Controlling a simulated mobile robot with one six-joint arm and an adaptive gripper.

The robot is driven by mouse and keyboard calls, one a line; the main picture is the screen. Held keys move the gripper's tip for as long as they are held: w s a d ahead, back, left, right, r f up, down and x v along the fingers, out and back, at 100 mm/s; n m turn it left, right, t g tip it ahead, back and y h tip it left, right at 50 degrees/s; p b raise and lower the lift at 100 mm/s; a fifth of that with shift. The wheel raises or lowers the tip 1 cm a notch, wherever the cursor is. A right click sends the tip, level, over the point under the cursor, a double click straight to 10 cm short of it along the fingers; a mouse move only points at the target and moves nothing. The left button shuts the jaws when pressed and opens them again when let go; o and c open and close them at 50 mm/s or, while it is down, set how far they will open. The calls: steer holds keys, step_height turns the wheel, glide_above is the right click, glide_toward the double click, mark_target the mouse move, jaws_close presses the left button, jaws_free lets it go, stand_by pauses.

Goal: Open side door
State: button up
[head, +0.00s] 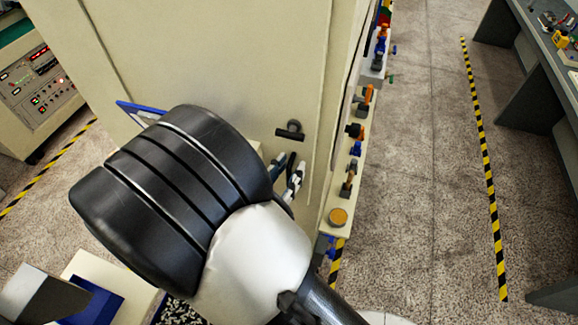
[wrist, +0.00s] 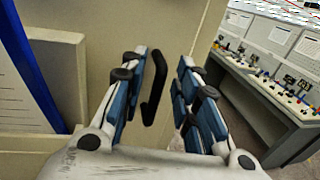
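The side door (head: 230,60) is a plain beige panel and looks shut. Its black handle (head: 289,131) sits near the panel's right edge in the head view. In the wrist view the handle (wrist: 154,88) is a dark upright bar between and beyond my fingers, nearer the left one. My gripper (head: 289,168) is open and empty, just below the handle in the head view. It also shows in the wrist view (wrist: 164,62), with blue-grey finger pads apart on both sides of the handle. I cannot tell whether a finger touches it. My wrist hides part of the lower panel.
A narrow ledge with small valves and an orange button (head: 338,216) runs along the cabinet's right side. A blue-edged board (head: 138,112) is on the left. A grey workbench (head: 525,60) stands at far right. The speckled floor (head: 425,180) between is clear.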

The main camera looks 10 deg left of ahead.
steer(key=shift+w+d, duration=0.1)
steer(key=shift+w, duration=0.3)
jaws_close()
stand_by(0.5)
